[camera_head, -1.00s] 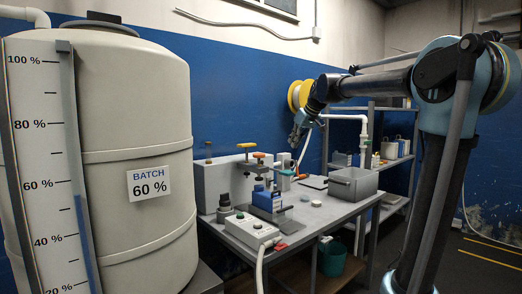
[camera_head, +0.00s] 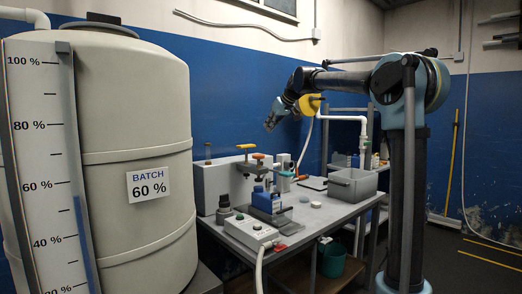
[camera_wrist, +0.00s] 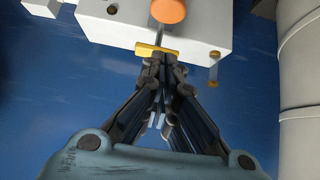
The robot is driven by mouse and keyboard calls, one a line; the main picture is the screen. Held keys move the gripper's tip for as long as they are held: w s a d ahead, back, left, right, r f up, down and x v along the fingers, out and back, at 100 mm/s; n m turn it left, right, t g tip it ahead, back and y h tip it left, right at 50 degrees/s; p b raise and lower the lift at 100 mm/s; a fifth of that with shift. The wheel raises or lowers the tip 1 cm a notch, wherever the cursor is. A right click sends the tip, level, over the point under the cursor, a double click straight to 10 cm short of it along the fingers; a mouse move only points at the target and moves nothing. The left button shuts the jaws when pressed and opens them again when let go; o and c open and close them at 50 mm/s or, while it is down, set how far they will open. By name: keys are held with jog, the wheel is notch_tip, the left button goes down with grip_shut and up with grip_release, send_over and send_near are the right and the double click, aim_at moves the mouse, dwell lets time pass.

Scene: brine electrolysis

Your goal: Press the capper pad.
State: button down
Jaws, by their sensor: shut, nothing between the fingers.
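My gripper (camera_head: 270,125) is in the air above the work table, higher than the devices on it; its fingers are closed and empty in the wrist view (camera_wrist: 162,72). I cannot tell for sure which part is the capper pad. A blue bench device (camera_head: 266,202) stands near the table's middle, beside a teal-handled part (camera_head: 284,172). In the wrist view the pale box (camera_wrist: 205,28), an orange knob (camera_wrist: 168,10) and a yellow handle (camera_wrist: 157,51) lie beyond my fingertips.
A white control box (camera_head: 250,232) with a cable sits at the table's front left. A grey bin (camera_head: 352,184) stands at the right end. A large batch tank (camera_head: 110,130) fills the left. Small round pieces lie on the table's clear right part.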

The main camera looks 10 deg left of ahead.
send_over(260, 155)
notch_tip(260, 155, down, 7)
jog(key=shift+d+r, duration=0.15)
jog(key=shift+r, duration=0.05)
jog(key=f, duration=0.3)
jog(key=shift+w+a+f, duration=0.1)
jog(key=shift+w+a, duration=0.1)
jog(key=shift+f, duration=0.7)
jog(key=shift+f, duration=1.6)
jog(key=shift+s+f, duration=0.1)
jog(key=shift+f, duration=0.15)
